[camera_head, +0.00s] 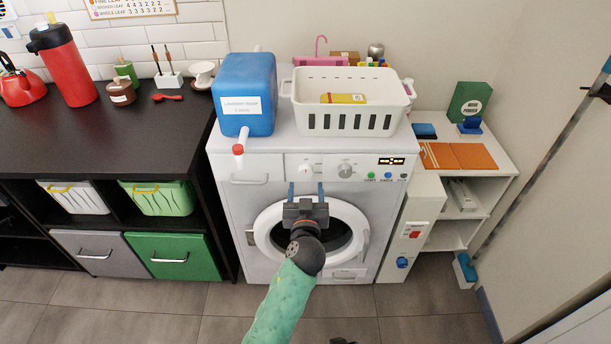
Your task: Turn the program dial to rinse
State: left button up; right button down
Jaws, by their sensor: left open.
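The white washing machine (233,218) stands in the middle of the view. Its upper front panel has a larger grey round dial (345,170) and a smaller pale knob (305,169) to its left. Labels around them are too small to read, so I cannot tell the rinse mark. My left gripper (306,186) is open and empty, with its two blue fingers pointing up just below the smaller knob in the picture. The fingers appear apart from both knobs, though the depth gap is unclear. My right gripper is not in view.
The round door (262,222) is behind my gripper. A blue jug (247,92) and white basket (350,118) stand on top. A dark counter (150,135) is left, a white shelf (497,155) right.

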aim_at(306, 173)
pick_arm(q)
jog(key=shift+w+p, duration=0.45)
jog(key=shift+w, duration=2.25)
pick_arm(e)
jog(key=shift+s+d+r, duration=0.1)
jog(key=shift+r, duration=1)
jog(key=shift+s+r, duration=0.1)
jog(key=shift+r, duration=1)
pick_arm(q)
jog(key=shift+c, duration=0.2)
jog(key=c, duration=0.9)
jog(key=shift+c, duration=0.2)
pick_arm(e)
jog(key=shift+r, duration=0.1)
